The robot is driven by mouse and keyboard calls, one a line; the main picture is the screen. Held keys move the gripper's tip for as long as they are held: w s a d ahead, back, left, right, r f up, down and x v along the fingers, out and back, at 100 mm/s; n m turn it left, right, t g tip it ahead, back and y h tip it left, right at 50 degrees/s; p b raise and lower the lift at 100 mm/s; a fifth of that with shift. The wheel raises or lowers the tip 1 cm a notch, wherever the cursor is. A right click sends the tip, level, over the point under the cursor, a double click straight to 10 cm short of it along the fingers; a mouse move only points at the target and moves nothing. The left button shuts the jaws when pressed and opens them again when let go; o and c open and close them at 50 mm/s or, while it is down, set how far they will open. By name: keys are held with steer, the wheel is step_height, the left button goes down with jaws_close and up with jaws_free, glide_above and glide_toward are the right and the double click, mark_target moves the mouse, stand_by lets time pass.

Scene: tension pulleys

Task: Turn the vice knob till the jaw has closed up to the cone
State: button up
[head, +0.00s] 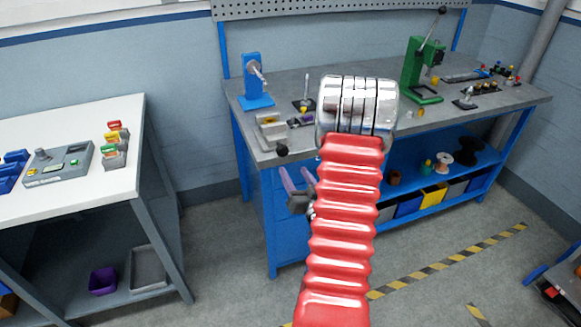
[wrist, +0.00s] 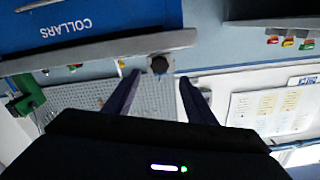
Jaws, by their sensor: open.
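The grey-beige vice (head: 269,131) stands at the near left corner of the workbench in the head view. Its dark round knob (head: 282,150) sticks out at the bench's front edge. The knob also shows in the wrist view (wrist: 159,64), just beyond the fingertips and between them. My gripper (head: 294,172) has purple fingers and is just below the knob in the head view. In the wrist view my gripper (wrist: 158,78) is open, its fingers apart with nothing held. I cannot make out the cone or the jaw gap for certain.
The grey bench top (head: 330,140) also holds a blue press (head: 255,88) behind the vice and a green press (head: 420,75) at the right. A white table (head: 70,190) stands at the left. Blue drawers lie below the bench edge. Floor in front is clear.

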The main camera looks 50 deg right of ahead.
mark_target(283, 153)
steer(key=shift+s+a, duration=0.3)
steer(key=shift+s, duration=0.2)
steer(key=shift+a, duration=0.1)
steer(key=s+a+n, duration=0.1)
steer(key=a+n+h, duration=0.1)
steer(key=n, duration=0.1)
steer(key=shift+s+r+g, duration=0.15)
steer(key=shift+s+g, duration=0.25)
steer(key=x, duration=1.3)
steer(key=shift+w+d, duration=0.2)
steer(key=shift+w, duration=0.15)
steer(key=shift+c, duration=0.5)
steer(key=c, duration=0.9)
